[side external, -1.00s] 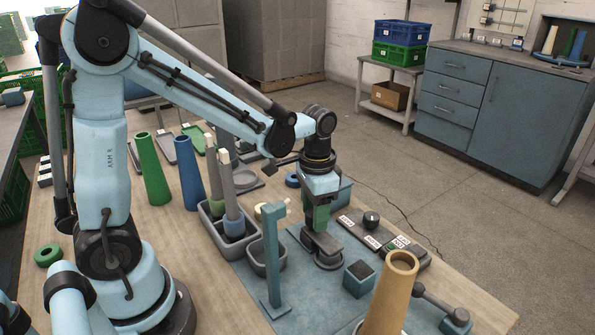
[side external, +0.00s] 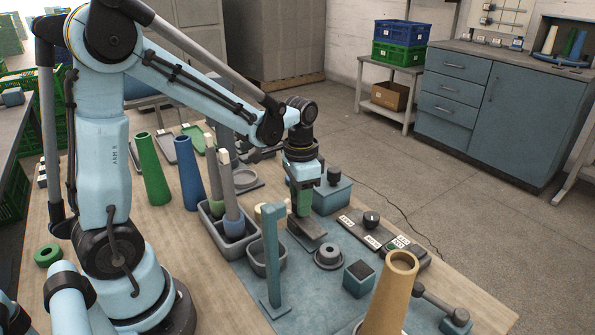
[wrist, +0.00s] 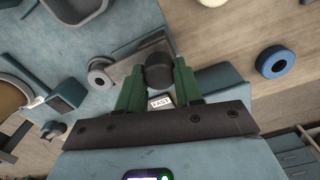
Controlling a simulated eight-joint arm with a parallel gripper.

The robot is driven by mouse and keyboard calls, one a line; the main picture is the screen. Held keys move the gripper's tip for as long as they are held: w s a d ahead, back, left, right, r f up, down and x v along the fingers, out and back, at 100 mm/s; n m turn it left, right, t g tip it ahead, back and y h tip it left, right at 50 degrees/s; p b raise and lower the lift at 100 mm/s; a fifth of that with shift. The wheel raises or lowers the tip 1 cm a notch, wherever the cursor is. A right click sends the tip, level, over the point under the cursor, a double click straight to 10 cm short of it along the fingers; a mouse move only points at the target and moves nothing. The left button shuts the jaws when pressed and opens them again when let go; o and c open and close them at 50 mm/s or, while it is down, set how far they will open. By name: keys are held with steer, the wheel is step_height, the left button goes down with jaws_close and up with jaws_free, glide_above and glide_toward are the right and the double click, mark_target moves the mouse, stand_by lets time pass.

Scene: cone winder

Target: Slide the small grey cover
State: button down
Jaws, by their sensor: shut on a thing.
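The small grey cover (side external: 308,232) is a flat plate low on the blue-grey machine bed. In the wrist view the grey plate (wrist: 128,68) lies beyond the fingertips, with a dark round knob (wrist: 157,72) between the green fingers. My gripper (side external: 303,213) is shut on this knob, pointing down; it also shows in the wrist view (wrist: 156,85). A grey round fitting (side external: 328,256) with a raised centre stands uncovered just in front of the cover; it also shows at the plate's left edge in the wrist view (wrist: 99,74).
A blue box (side external: 333,196) with a dark knob stands close behind my gripper. A blue post (side external: 271,255) and a small grey tub (side external: 263,262) stand to the left. A control strip (side external: 383,238), a blue block (side external: 359,278) and a tan cone (side external: 388,300) lie to the right and front.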

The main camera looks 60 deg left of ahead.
steer(key=shift+a, duration=0.3)
steer(key=c, duration=0.7)
jaws_free()
steer(key=shift+c, duration=0.2)
steer(key=shift+d+r, duration=0.1)
step_height(320, 180, up, 12)
steer(key=s+d+f+n+t, duration=0.3)
steer(key=s+d+f+t, duration=0.1)
steer(key=s+d+t, duration=0.2)
steer(key=shift+s+f+t, duration=0.2)
steer(key=shift+t, duration=0.4)
